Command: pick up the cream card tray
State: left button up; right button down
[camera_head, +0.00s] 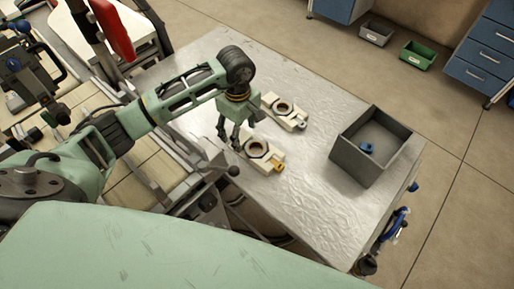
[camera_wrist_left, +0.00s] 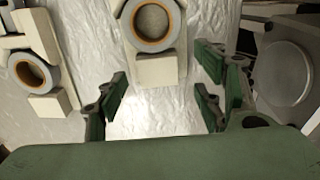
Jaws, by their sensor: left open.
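Two cream trays rest on the silvery table, each with a grey reel on it. One cream tray (camera_head: 249,164) is nearer, with a yellow-orange piece at its right end. The other cream tray (camera_head: 271,98) lies farther back. In the left wrist view one cream tray (camera_wrist_left: 160,71) is at top centre under a grey reel with an orange inner ring, and another (camera_wrist_left: 62,103) is at the left. My left gripper (camera_head: 237,140) points down beside the nearer tray. Its fingers are apart and empty in the left wrist view (camera_wrist_left: 158,100). My right gripper is not in view.
An open grey bin (camera_head: 343,158) with a blue ring (camera_head: 367,148) inside stands on the right of the table (camera_head: 310,200). The table front is clear. Beyond, on the floor, are a grey bin (camera_head: 376,33), a green bin (camera_head: 418,55) and blue drawers (camera_head: 487,60).

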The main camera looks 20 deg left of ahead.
pick_arm(q)
jog(key=shift+w+a+f, duration=0.1)
jog(key=shift+w+f, duration=0.1)
jog(key=shift+f, duration=1.2)
jog(key=shift+c, duration=0.7)
jog(key=c, duration=1.2)
jog(key=shift+c, duration=0.4)
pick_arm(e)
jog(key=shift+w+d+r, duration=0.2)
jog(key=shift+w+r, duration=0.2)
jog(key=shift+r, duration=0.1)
pick_arm(q)
jog(key=shift+r, duration=0.15)
